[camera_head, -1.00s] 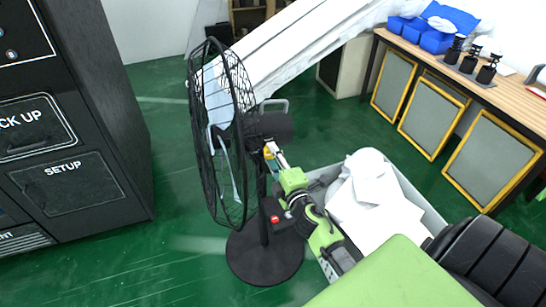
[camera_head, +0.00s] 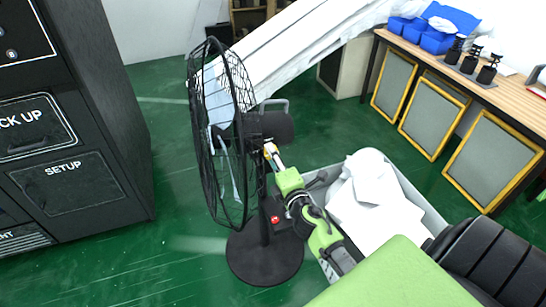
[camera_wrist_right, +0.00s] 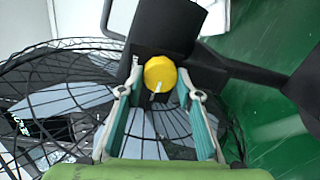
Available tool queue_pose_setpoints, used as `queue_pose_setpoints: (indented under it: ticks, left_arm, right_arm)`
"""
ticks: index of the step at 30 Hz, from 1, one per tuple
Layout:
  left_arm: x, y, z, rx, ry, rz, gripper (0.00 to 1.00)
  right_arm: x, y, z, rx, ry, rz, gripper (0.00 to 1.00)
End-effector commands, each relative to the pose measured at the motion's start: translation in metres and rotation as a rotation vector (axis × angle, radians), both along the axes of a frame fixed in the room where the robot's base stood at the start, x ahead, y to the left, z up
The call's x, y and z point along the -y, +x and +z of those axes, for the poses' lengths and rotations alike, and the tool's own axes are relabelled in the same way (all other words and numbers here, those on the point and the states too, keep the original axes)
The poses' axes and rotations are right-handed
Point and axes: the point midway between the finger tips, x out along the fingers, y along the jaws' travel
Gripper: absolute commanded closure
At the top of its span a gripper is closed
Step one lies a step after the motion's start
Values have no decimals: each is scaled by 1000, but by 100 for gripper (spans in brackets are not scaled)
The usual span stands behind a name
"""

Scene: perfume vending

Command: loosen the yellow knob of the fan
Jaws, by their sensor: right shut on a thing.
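The black pedestal fan (camera_head: 222,135) stands on the green floor with its round base (camera_head: 265,262) below. The yellow knob (camera_wrist_right: 160,74) is on the fan's black neck, with a pale line on its face. In the head view only a sliver of the knob (camera_head: 268,151) shows. My right gripper (camera_head: 271,151) reaches the neck just below the motor housing. In the right wrist view its two fingertips (camera_wrist_right: 160,88) are on either side of the knob, closed on it. My left gripper is not in view.
A black cabinet (camera_head: 62,130) stands at the left. A grey bin (camera_head: 428,207) with white sheets is beside my right arm. A wooden workbench (camera_head: 500,88) with blue boxes and dark bottles is at the back right. Green floor is free between cabinet and fan.

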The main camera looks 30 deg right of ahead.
Motion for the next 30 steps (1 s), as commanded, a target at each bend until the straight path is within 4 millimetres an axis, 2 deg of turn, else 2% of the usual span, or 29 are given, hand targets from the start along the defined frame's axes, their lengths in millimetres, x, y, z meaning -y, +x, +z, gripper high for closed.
queue_pose_setpoints:
  ticks: [2, 3, 4, 5, 17, 23, 30]
  left_arm:
    - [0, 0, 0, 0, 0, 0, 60]
    - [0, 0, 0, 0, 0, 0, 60]
    - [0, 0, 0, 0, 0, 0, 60]
    - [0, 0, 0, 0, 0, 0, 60]
    - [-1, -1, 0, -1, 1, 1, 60]
    - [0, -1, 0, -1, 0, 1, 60]
    - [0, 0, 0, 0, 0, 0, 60]
  right_arm:
    - [0, 0, -1, -2, -3, 1, 89]
    - [0, 0, -1, -2, -3, 1, 60]
    - [0, 0, -1, -2, -3, 1, 52]
    - [0, 0, -1, -2, -3, 1, 51]
    - [-1, -4, -1, -1, 0, 1, 51]
    - [-8, -31, 0, -3, 2, 0, 51]
    - [-19, -80, 2, -4, 5, -2, 51]
